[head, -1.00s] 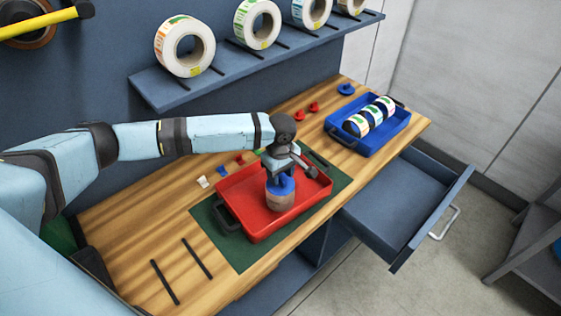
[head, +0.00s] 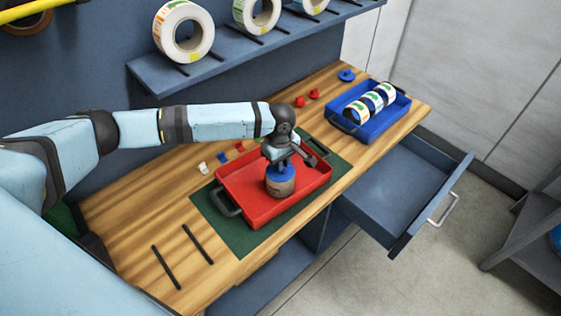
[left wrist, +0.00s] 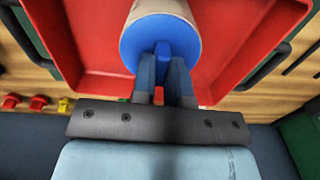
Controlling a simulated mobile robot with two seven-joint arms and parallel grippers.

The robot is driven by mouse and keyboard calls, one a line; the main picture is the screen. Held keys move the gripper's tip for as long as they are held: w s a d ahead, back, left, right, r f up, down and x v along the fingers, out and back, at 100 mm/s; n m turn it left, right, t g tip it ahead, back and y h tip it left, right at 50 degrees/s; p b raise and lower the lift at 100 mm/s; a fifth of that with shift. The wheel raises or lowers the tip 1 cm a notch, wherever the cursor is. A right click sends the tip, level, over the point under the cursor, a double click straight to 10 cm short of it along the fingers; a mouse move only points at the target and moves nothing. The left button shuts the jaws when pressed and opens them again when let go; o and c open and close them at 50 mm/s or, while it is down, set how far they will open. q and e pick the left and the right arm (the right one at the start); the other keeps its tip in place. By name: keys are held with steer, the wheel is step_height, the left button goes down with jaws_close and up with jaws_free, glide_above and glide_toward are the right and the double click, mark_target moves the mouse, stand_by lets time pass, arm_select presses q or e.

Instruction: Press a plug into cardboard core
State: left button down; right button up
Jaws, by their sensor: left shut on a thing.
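A brown cardboard core (head: 280,186) stands upright in a red tray (head: 249,209) on the bench. A blue plug (head: 285,173) is at the top of the core. My left gripper (head: 281,161) is above it, shut on the plug. In the left wrist view, the gripper (left wrist: 163,70) holds the plug's raised grip, and the plug's round blue face (left wrist: 138,46) covers the core's end. The core's side (left wrist: 176,8) shows beyond it. How deep the plug sits is hidden. My right gripper is out of view.
The tray rests on a green mat (head: 232,236). Small white, blue and red pieces lie behind it. A blue tray (head: 379,134) with label rolls stands at the right, near an open drawer (head: 405,200). A shelf above holds label rolls (head: 183,32).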

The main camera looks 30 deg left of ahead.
arm_select(q)
steer(key=shift+f, duration=0.1)
stand_by(0.7)
steer(key=c, duration=1.1)
jaws_free()
steer(key=shift+o, duration=0.2)
step_height(320, 180, up, 14)
steer(key=s+d+f+m+t+h, duration=0.25)
steer(key=s+d+f+m, duration=0.2)
steer(key=d+f, duration=0.25)
steer(key=s+d+f+m+t+h, duration=0.25)
steer(key=d+f+m, duration=0.25)
steer(key=d+f, duration=0.25)
steer(key=s+a+f+m+t+y+p, duration=0.1)
steer(key=s+a+f+m+t, duration=0.2)
steer(key=s, duration=0.6)
steer(key=s+a+f+m+t, duration=0.3)
steer(key=s+f, duration=0.1)
steer(key=s, duration=0.5)
steer(key=shift+a+f+m+y+p, duration=0.15)
steer(key=shift+m+y+p, duration=0.2)
steer(key=shift+y, duration=0.05)
